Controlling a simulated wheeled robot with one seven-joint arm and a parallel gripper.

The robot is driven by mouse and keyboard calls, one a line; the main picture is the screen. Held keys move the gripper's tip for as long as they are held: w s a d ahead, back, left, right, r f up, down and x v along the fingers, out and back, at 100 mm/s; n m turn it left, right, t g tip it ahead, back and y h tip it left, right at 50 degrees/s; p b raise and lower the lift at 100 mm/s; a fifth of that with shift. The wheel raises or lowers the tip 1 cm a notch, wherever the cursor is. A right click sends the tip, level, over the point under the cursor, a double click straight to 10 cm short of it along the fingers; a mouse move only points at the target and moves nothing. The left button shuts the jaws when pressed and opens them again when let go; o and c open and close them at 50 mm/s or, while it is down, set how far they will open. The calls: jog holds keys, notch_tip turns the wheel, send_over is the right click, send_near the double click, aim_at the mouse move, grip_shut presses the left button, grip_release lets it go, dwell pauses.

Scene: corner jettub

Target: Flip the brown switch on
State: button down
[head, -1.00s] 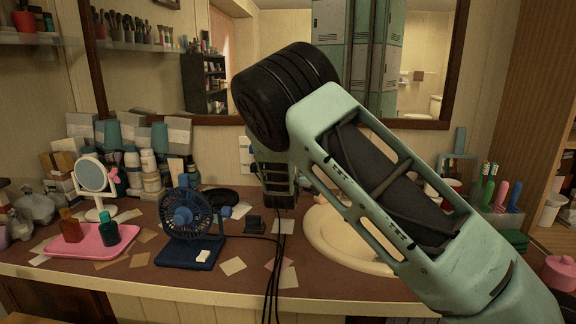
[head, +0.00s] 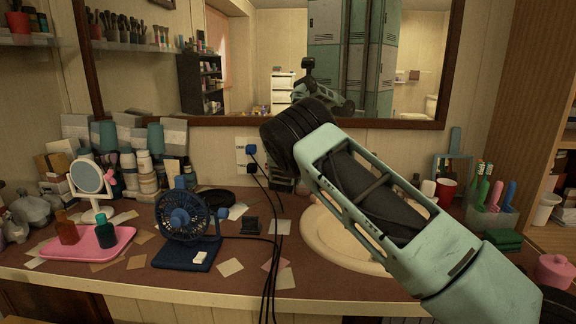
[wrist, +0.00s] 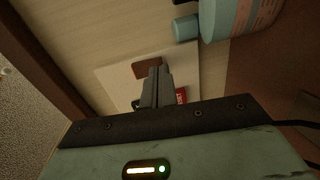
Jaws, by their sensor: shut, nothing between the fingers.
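In the wrist view a pale plate (wrist: 116,69) on the wall carries a brown switch (wrist: 144,68), a small brown rectangle. My gripper (wrist: 158,72) is shut and empty, its dark fingertips in front of the plate, overlapping the lower right edge of the switch in the picture. I cannot tell whether they touch it. A small red piece (wrist: 181,96) shows just right of the fingers. In the head view my arm hides the gripper and the switch.
A light-blue bottle (wrist: 238,16) is close to the plate. A blue fan (head: 186,222), a pink tray (head: 82,249) and a sink (head: 320,235) are on the counter.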

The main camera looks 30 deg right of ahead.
jog(key=shift+w+d+f, duration=0.1)
jog(key=shift+w+d, duration=0.1)
jog(key=shift+w, duration=0.1)
jog(key=shift+w+d+t+b, duration=0.15)
jog(key=shift+t+b, duration=0.15)
jog(key=shift+b, duration=0.15)
jog(key=shift+f, duration=0.1)
